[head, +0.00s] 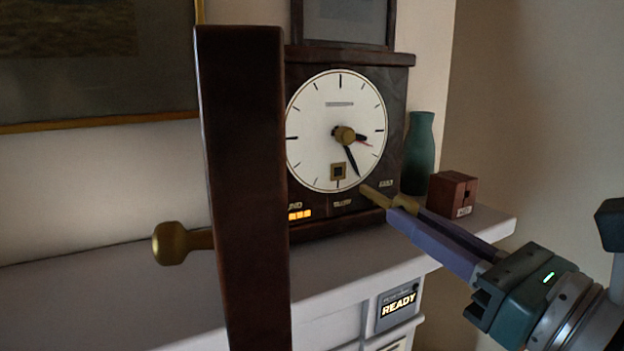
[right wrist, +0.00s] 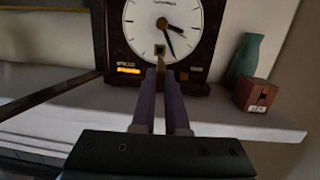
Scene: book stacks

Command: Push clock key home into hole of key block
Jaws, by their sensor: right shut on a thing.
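The brass clock key (head: 377,195) is held between the fingertips of my right gripper (head: 399,203). Its free end points toward the lower part of the clock face, and I cannot tell whether it touches anything. My left gripper is out of view.
A dark upright panel (head: 243,190) with a brass knob (head: 170,243) at its left stands in front of the clock's left side. A green vase (head: 418,155) stands between clock and block. A box reading READY (head: 397,308) is below the shelf (head: 140,300).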

